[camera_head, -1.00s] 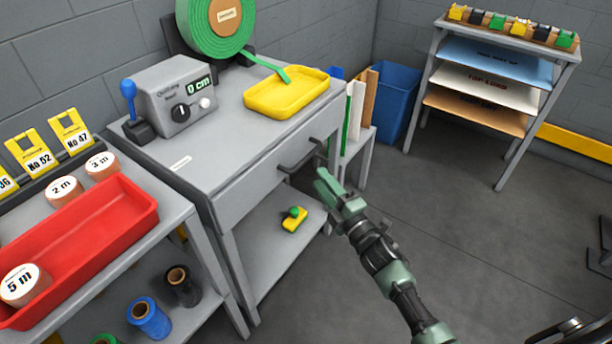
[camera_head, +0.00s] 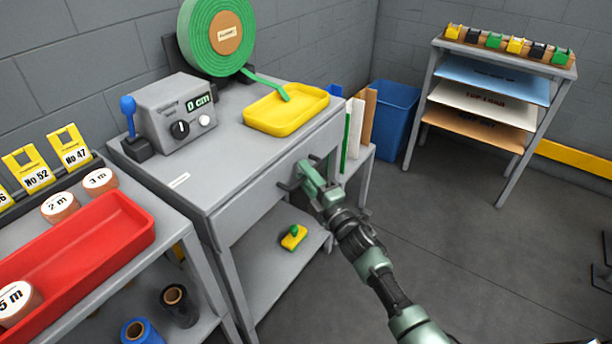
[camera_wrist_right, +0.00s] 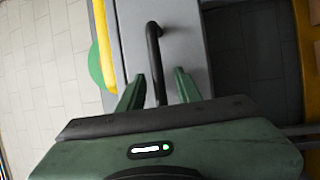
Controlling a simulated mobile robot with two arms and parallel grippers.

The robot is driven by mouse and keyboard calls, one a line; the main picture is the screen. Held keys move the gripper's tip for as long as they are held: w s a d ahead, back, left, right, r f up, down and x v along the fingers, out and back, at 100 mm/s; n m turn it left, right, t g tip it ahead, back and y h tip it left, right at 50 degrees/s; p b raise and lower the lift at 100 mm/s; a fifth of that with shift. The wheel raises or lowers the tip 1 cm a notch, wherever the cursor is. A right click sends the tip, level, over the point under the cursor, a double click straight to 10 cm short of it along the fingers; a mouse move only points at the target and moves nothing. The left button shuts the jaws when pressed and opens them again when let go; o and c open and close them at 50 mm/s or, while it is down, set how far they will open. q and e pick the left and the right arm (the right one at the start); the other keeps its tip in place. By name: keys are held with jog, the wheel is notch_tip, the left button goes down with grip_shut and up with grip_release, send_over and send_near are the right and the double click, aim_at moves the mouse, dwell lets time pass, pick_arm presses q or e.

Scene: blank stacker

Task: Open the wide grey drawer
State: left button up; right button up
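The wide grey drawer (camera_head: 245,205) is in the front of the grey workbench and looks closed. Its black bar handle (camera_head: 288,185) is mostly hidden behind my right gripper (camera_head: 308,172) in the head view. In the right wrist view the handle (camera_wrist_right: 153,45) runs down between the two green fingers of my right gripper (camera_wrist_right: 159,74). The fingers are open, one on each side of the bar, with a gap showing on both sides. My left gripper is not in view.
A yellow tray (camera_head: 287,121), a grey device with a dial (camera_head: 175,118) and a green roll (camera_head: 217,35) stand on the bench top. A lower shelf (camera_head: 262,270) holds a small yellow-green item. A red tray (camera_head: 75,245) is at left.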

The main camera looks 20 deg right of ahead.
grip_shut()
jog(key=shift+f, duration=0.1)
dwell(1.2)
